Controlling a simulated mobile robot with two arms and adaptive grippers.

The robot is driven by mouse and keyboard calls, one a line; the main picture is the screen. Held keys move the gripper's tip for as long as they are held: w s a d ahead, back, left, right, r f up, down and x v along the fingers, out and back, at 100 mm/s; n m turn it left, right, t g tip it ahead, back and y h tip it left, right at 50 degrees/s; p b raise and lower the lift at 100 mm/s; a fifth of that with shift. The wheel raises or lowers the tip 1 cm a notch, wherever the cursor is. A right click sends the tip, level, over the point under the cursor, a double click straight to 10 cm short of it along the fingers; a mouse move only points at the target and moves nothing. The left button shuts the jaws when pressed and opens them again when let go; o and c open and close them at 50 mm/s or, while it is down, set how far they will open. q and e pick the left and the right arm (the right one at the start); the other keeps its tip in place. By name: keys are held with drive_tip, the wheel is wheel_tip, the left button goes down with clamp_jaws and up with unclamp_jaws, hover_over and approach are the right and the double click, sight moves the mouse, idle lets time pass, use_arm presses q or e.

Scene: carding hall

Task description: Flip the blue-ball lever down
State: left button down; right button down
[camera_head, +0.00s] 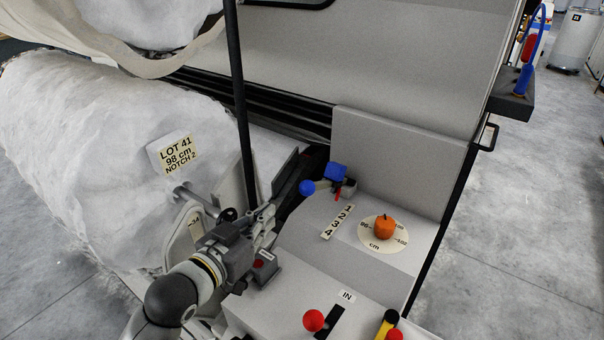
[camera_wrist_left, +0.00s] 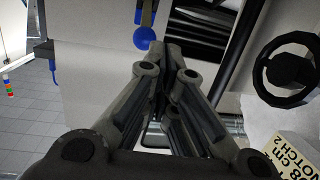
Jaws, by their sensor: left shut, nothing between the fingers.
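The blue ball (camera_head: 306,187) sits on the end of a short lever beside a blue block (camera_head: 336,172) on the grey machine housing. In the head view the lever lies nearly level, with the ball at its left end. My left gripper (camera_head: 268,213) is shut and empty, just below and left of the ball, with a small gap between them. In the left wrist view the ball (camera_wrist_left: 144,38) shows just beyond and left of the shut fingertips (camera_wrist_left: 164,50). I cannot tell there whether they touch. My right gripper is not in view.
A number strip (camera_head: 337,222) and an orange knob (camera_head: 384,227) on a dial are right of the lever. A large white roll (camera_head: 80,150) with a LOT 41 card (camera_head: 176,153) fills the left. A thin dark post (camera_head: 239,100) rises behind my gripper.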

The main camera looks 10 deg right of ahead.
use_arm(q)
wheel_tip(320, 180, up, 7)
drive_tip(key=w+d+m+h, duration=0.1)
drive_tip(key=d+m+h, duration=0.1)
drive_tip(key=d+h, duration=0.1)
drive_tip(key=shift+w+r, duration=0.15)
drive_tip(key=shift+w, duration=0.05)
drive_tip(key=p, duration=0.2)
hover_over(303, 189)
drive_tip(key=shift+w+d+r, duration=0.3)
drive_tip(key=shift+d+r, duration=0.1)
drive_tip(key=shift+d, duration=0.05)
drive_tip(key=f, duration=0.1)
drive_tip(key=f+p, duration=0.1)
drive_tip(key=f, duration=0.1)
drive_tip(key=shift+s+a+f, duration=0.1)
drive_tip(key=shift+s+a, duration=0.05)
drive_tip(key=shift+a, duration=0.1)
drive_tip(key=shift+s+a+f, duration=0.15)
drive_tip(key=shift+a+f, duration=0.05)
drive_tip(key=shift+f, duration=0.2)
drive_tip(key=shift+d+f, duration=0.1)
